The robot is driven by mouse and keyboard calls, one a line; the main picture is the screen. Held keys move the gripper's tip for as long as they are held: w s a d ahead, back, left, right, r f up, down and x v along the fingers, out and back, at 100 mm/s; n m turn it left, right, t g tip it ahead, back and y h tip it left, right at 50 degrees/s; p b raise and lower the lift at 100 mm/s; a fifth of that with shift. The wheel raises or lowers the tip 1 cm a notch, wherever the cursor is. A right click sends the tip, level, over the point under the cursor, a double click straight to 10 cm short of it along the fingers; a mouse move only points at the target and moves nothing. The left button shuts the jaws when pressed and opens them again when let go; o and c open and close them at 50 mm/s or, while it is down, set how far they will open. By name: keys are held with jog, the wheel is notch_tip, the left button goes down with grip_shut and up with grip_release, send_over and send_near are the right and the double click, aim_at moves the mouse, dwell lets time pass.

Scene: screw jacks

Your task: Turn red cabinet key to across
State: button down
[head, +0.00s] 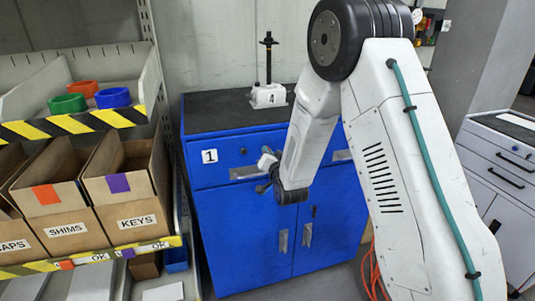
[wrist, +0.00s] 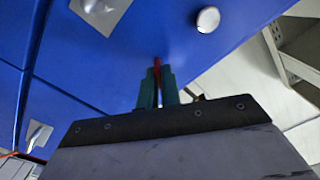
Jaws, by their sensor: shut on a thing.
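The blue cabinet (head: 275,215) with a "1" label (head: 209,156) stands in the middle of the head view. My gripper (head: 266,165) is at its upper drawer front in the head view. In the wrist view my gripper's green fingers (wrist: 157,88) are shut on the red key (wrist: 157,63), a narrow red strip showing between and just past the fingertips against the blue front. The key is hidden in the head view. The fingers cover most of it, so I cannot tell its turn angle.
A screw jack (head: 268,93) on a white block marked "4" stands on the cabinet top. The shelf with cardboard bins (head: 125,192) is close on the left. An orange cable (head: 377,275) lies low at right.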

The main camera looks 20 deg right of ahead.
jog(key=m, duration=1.1)
jog(key=shift+d+f, duration=0.1)
jog(key=shift+m, duration=0.3)
dwell(0.3)
jog(key=c, duration=1.6)
grip_release()
jog(key=s, duration=0.8)
jog(key=shift+w, duration=0.1)
